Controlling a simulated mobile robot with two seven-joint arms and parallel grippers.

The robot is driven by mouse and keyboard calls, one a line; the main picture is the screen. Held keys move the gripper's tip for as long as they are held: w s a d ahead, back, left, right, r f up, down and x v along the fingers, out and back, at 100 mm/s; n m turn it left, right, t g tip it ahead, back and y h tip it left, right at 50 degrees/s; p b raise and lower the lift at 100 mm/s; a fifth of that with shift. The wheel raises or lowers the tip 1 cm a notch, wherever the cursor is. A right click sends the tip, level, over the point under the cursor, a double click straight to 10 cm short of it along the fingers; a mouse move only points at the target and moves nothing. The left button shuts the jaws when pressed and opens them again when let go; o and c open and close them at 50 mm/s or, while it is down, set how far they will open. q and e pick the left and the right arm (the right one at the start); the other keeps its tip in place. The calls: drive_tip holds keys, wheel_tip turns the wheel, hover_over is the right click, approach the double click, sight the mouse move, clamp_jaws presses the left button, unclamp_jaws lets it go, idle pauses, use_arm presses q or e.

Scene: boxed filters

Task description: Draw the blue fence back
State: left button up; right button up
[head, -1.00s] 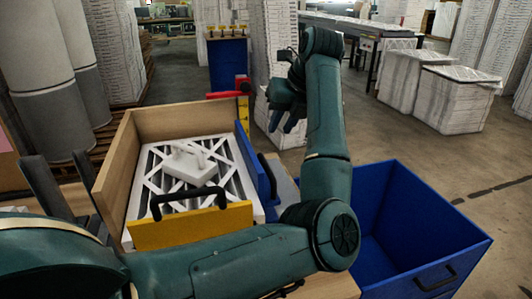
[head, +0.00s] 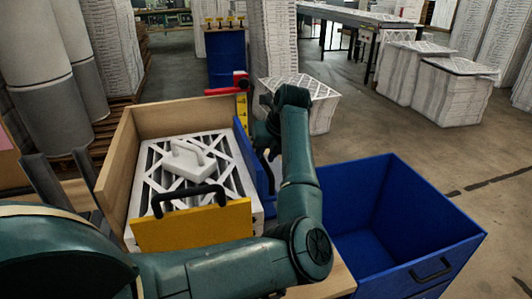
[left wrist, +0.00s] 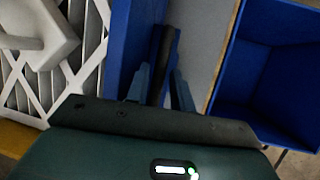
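The blue fence (head: 262,178) is an upright panel along the right side of the wooden box. It also shows in the left wrist view (left wrist: 128,40), with its black handle (left wrist: 160,60) on its outer side. My left gripper (head: 269,156) is at the fence's right side, pointing down. In the left wrist view its two fingers (left wrist: 160,88) stand apart, one on each side of the handle, and look open. In the head view the handle is mostly hidden by the gripper. My right gripper is not in view.
The wooden box (head: 117,165) holds a white-framed filter (head: 165,150) with a white handled block (head: 187,160) on top. A yellow fence (head: 195,228) with a black handle closes its front. An empty blue bin (head: 440,220) stands at the right. A red-and-yellow fixture (head: 241,90) is behind.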

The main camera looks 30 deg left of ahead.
use_arm(q)
drive_tip(key=c, duration=0.5)
idle(0.3)
